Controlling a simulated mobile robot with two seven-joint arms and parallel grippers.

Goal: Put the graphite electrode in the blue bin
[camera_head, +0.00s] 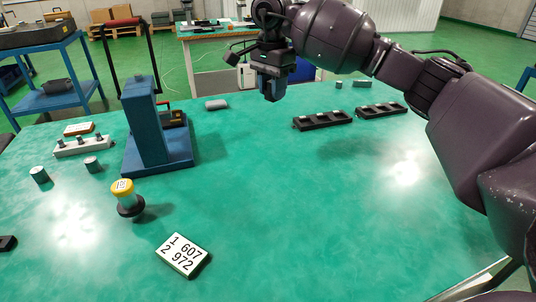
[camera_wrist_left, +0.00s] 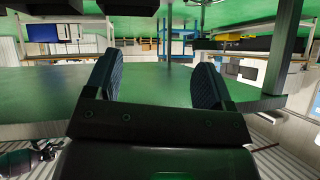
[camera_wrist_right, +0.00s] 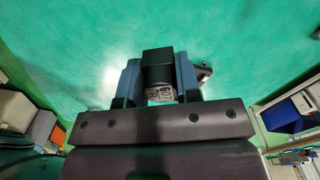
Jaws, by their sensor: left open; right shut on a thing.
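My right gripper (camera_head: 272,86) is raised over the far edge of the table in the head view. In the right wrist view its blue fingers (camera_wrist_right: 158,82) are shut on the graphite electrode (camera_wrist_right: 158,64), a black block on a grey holder with partly readable digits. The fingers hide most of the electrode in the head view. A blue bin (camera_head: 302,70) shows just beyond the table, partly hidden by my right gripper and arm. A blue box, probably the same bin, shows in the right wrist view (camera_wrist_right: 284,117). My left gripper (camera_wrist_left: 156,82) is open and empty in the left wrist view.
On the green table (camera_head: 300,200) stand a blue press-like stand (camera_head: 144,125), a yellow-topped piece (camera_head: 124,195), a number card (camera_head: 183,254) and two black trays (camera_head: 322,120). A white holder (camera_head: 82,146) is at left.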

